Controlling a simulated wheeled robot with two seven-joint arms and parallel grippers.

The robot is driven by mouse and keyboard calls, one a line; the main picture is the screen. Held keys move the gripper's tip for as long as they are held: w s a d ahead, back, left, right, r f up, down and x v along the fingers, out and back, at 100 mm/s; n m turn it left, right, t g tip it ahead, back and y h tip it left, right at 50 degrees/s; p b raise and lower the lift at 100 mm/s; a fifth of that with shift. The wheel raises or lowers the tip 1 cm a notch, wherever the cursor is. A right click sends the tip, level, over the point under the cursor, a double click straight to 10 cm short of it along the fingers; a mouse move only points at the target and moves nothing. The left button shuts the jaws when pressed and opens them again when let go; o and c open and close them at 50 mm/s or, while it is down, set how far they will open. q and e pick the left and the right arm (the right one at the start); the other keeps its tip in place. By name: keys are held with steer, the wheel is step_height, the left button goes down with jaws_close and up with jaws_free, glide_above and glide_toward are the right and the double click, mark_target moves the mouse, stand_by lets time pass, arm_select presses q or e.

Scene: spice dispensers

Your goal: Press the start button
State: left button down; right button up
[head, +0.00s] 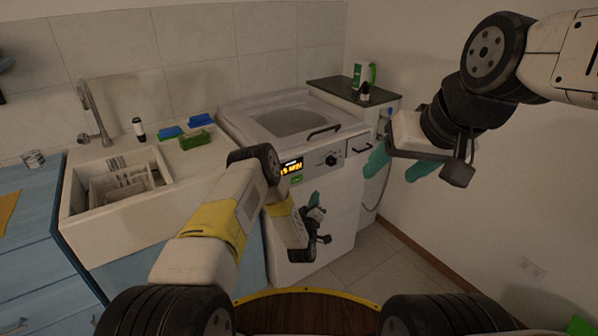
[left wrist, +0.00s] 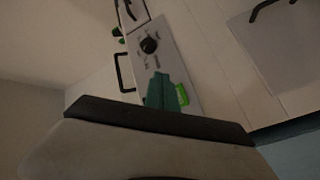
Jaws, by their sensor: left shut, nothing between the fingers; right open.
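The white washing machine (head: 345,170) stands in the middle, with a dark knob (head: 331,160) and a lit orange display (head: 290,167) on its front panel. The small green start button (head: 296,180) is below the display; a green patch beside my fingertips in the left wrist view (left wrist: 182,94) looks like it. My left gripper (head: 316,213) is in front of the machine, below the panel. Its teal fingers show together and empty in the left wrist view (left wrist: 164,92); whether they touch anything is unclear. My right gripper (head: 398,166) is open and empty, right of the machine.
A sink (head: 118,185) and counter with blue and green sponges (head: 195,138) lie left of the machine. A dark-topped cabinet (head: 340,92) with bottles stands behind right. A wall closes the right side. Some tiled floor (head: 372,258) is clear in front of the machine.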

mark_target(301, 178)
arm_select(q)
steer(key=w+a, duration=0.5)
steer(key=w, duration=0.2)
stand_by(0.3)
steer(key=shift+w+a, duration=0.15)
stand_by(1.9)
steer(key=shift+w+a, duration=0.15)
steer(key=shift+w, duration=0.1)
steer(key=shift+w+a, duration=0.25)
steer(key=shift+w, duration=0.05)
stand_by(0.9)
steer(key=shift+s+d, duration=0.45)
steer(key=shift+s, duration=0.2)
steer(key=shift+s+d, duration=0.75)
steer(key=shift+s, duration=0.25)
steer(key=shift+s+d, duration=0.75)
steer(key=shift+s, duration=0.25)
